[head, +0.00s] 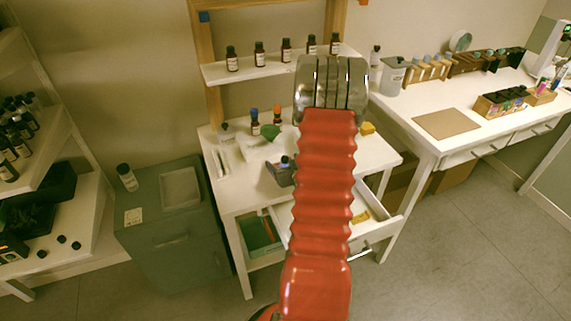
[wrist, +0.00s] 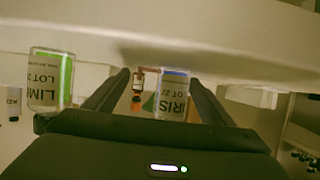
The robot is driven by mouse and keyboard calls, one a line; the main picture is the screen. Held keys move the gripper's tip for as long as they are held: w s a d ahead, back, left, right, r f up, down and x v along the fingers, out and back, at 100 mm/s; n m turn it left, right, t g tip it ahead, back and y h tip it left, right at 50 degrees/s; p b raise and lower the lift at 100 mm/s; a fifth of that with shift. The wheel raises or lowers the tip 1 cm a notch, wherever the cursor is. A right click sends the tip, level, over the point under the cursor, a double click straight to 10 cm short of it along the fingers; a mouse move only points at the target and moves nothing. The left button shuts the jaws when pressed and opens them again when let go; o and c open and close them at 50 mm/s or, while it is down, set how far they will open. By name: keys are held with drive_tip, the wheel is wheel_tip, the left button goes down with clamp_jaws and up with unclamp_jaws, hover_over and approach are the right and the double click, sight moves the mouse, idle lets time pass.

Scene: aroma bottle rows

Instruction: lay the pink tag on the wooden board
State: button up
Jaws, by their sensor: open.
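I cannot make out a pink tag in either view. The wooden board is a flat brown rectangle (head: 446,124) lying on the white table at the right in the head view, with nothing on it. My gripper (wrist: 158,82) is open in the wrist view, its two dark fingers pointing toward a pale shelf edge. A bottle labelled IRIS (wrist: 173,94) shows between the fingers, near the right one. I cannot tell whether the fingers touch it. In the head view my red arm rises in the middle and hides the gripper's fingertips.
Several dark bottles stand on the white shelf (head: 270,70). The desk below has an open drawer (head: 385,232). Wooden racks and a bottle box (head: 500,101) flank the board. A grey cabinet (head: 160,232) stands left.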

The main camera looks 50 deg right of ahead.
drive_tip(key=shift+c, duration=0.2)
drive_tip(key=c, duration=1.2)
drive_tip(key=shift+r, duration=0.1)
drive_tip(key=shift+r, duration=4.95)
